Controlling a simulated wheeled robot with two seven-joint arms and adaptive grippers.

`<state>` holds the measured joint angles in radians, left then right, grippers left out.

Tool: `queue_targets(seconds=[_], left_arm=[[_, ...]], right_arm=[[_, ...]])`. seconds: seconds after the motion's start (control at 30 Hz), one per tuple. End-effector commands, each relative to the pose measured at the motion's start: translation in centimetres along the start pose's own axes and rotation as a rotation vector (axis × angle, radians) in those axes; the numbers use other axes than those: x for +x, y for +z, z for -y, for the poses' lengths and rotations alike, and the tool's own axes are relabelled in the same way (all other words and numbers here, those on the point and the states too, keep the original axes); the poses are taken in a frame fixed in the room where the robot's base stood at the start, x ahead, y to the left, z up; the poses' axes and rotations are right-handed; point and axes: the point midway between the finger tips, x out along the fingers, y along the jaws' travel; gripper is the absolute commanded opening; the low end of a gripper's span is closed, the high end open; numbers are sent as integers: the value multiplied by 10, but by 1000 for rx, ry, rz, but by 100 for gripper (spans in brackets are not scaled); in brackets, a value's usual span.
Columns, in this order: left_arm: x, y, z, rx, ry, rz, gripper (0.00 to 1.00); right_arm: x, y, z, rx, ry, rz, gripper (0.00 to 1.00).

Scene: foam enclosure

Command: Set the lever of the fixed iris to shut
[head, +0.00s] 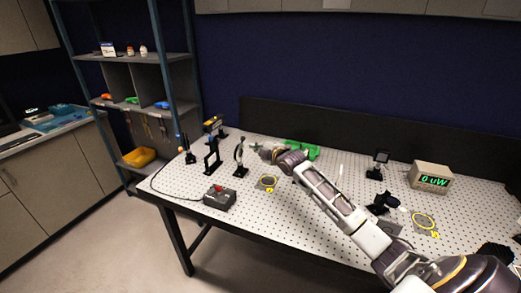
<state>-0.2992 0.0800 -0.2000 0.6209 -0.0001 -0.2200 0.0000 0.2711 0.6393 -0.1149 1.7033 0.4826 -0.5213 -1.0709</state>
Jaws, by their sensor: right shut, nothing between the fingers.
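What looks like the fixed iris (239,156) is a small dark upright mount on a post, standing on the perforated optical table (325,222) left of centre. Its lever is too small to make out. My right arm reaches in from the lower right, and my right gripper (256,147) is just right of this mount, its fingers shut and empty. I cannot tell whether the fingertips touch the mount or its lever. My left gripper is not in view.
A black square frame (212,157) and a laser-like unit (212,125) stand to the left. A control box (219,197) with a red button is at the front left. A green holder (302,149) lies behind my arm.

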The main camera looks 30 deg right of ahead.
Motion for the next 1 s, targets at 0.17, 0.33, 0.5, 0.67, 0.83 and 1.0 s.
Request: queue_targets(seconds=[0.17, 0.33, 0.5, 0.67, 0.83, 1.0], left_arm=[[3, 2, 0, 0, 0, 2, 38], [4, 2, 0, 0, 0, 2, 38], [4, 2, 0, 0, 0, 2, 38], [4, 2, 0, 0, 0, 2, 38], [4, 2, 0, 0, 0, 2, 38], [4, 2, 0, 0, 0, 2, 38]], right_arm=[[-14, 1, 1, -2, -1, 2, 0], [-22, 0, 1, 0, -1, 1, 0], [-24, 0, 0, 0, -1, 1, 0], [-24, 0, 0, 0, 0, 1, 0], [-24, 0, 0, 0, 0, 1, 0], [-24, 0, 0, 0, 0, 1, 0]])
